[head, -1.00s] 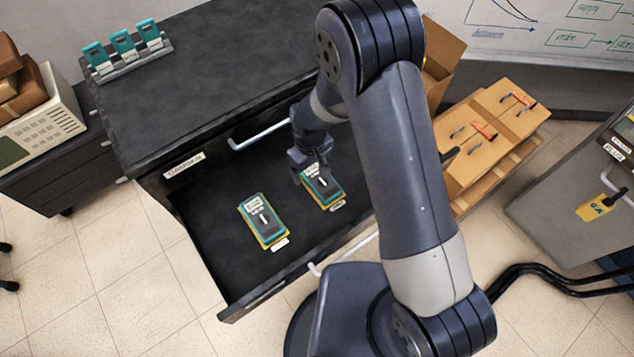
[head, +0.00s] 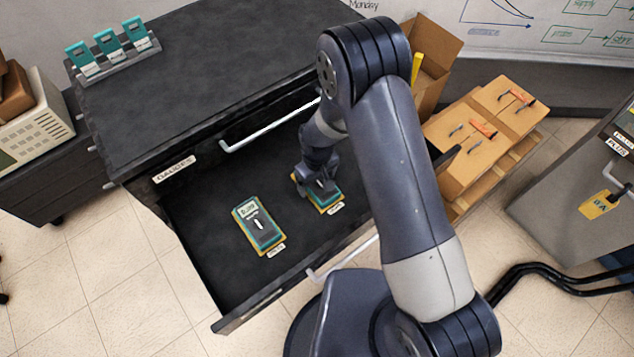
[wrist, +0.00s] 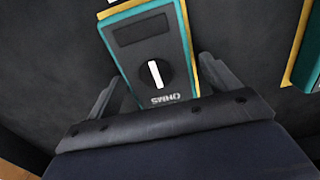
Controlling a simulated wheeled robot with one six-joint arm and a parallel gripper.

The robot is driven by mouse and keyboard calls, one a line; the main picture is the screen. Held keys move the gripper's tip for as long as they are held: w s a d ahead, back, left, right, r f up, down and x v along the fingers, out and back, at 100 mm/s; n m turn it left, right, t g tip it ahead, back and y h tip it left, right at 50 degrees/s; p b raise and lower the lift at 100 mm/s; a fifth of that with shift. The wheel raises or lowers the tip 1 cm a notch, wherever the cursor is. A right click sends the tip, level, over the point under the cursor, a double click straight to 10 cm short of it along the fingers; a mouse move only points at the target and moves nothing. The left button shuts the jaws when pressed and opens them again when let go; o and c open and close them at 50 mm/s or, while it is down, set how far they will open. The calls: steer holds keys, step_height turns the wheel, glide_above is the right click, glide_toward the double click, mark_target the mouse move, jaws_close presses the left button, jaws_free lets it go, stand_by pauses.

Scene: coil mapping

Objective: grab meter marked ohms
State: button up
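The ohms meter (wrist: 150,60) is teal with a yellow edge, a dark face and a dial with a white pointer. In the wrist view its "OHMS" marking reads upside down. It lies in the open drawer (head: 205,275) as the right one of two meters; in the head view my gripper partly covers this meter (head: 328,206). My gripper (wrist: 160,85) is open, with one finger on each side of the meter's near end. A gap shows at the left finger; contact at the right finger is unclear. A second similar meter (head: 258,229) lies to the left, its label too small to read.
The drawer belongs to a black cabinet (head: 215,50). A rack with several teal devices (head: 112,50) stands on its top. The drawer front and its handle (head: 342,258) are at the near side. Cardboard boxes (head: 490,125) stand to the right. Bare drawer floor surrounds the meters.

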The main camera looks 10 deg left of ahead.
steer(key=c, duration=1.1)
steer(key=shift+r, duration=0.1)
